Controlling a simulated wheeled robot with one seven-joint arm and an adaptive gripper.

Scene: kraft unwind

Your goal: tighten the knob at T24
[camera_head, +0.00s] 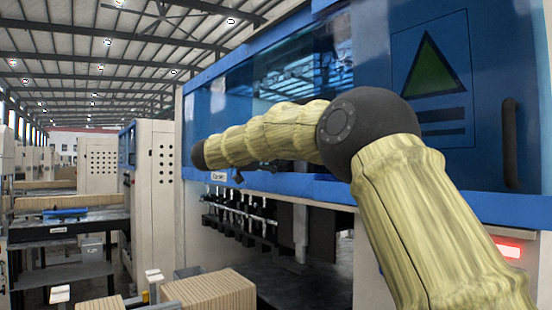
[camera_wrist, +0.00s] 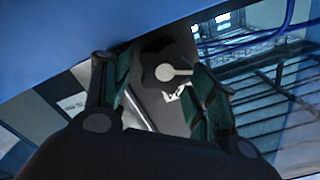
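In the wrist view a dark, lobed knob (camera_wrist: 158,72) with a pale round cap and pale bar shows between the fingers of my gripper (camera_wrist: 165,85). The fingers are spread apart, with dark green inner faces on either side of the knob. Whether they press on it or only surround it cannot be told. In the head view my arm reaches left across the blue machine front. My gripper is mostly hidden behind the forearm there, and no knob can be made out for certain. No T24 marking is readable.
The blue machine hood (camera_head: 225,105) runs along behind my arm, with a white label (camera_head: 218,176) on its lower edge. A row of dark tooling (camera_head: 240,218) hangs below. Stacked brown board (camera_head: 212,291) stands at bottom left. In the wrist view a blue surface (camera_wrist: 50,45) lies close above.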

